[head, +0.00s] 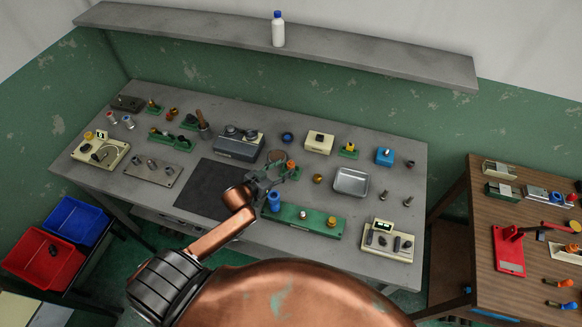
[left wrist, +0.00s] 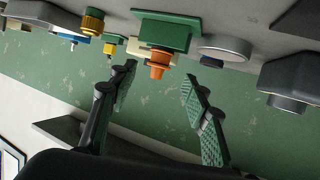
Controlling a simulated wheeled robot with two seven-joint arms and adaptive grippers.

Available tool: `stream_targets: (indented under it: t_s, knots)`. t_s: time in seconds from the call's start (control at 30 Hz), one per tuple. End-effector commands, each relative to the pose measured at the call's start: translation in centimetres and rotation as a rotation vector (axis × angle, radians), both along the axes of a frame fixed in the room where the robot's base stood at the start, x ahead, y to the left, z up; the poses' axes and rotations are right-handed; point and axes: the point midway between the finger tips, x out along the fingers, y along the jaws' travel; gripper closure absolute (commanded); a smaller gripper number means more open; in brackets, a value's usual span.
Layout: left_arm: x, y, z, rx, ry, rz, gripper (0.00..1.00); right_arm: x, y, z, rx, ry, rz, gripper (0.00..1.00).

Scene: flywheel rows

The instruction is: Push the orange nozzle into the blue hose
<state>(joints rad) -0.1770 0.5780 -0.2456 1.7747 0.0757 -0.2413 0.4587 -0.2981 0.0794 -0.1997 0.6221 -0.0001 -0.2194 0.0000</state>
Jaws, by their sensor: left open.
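The orange nozzle (head: 292,164) stands on a small green block near the middle of the grey table. In the left wrist view the nozzle (left wrist: 158,67) shows, upside down in the picture, on its green block (left wrist: 168,36). My left gripper (head: 273,180) is close beside the nozzle. In the left wrist view its two fingers (left wrist: 157,84) are spread apart, with the nozzle showing in the gap, not gripped. What looks like the blue hose (head: 274,201) is a short upright blue cylinder at the left end of a green base (head: 313,226). My right gripper is out of view.
A brass ball (head: 317,179), a metal tray (head: 351,181) and a beige box (head: 319,142) are right of and behind the gripper. A dark mat (head: 214,188) and a grey-blue device (head: 237,145) are to its left. A shelf (head: 300,44) runs above the table's back.

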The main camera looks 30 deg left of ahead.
Motion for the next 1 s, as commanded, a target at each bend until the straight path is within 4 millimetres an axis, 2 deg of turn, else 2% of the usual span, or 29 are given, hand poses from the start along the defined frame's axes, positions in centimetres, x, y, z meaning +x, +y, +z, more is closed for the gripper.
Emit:
stream_targets:
  t_s: [0.23,0.33,0.67,1.0]
  knots:
    - [3.3,-0.9,-0.2,0.000,-0.001,0.000,0.56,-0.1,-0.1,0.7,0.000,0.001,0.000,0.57]
    - [4.4,-0.9,-0.9,0.001,0.001,0.002,0.56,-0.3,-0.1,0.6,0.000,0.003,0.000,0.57]
    - [4.9,-1.0,-1.1,0.000,0.001,0.001,0.56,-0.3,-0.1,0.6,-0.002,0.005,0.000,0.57]
    - [4.9,-1.0,-1.1,0.000,0.001,0.001,0.80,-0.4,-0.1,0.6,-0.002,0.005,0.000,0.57]
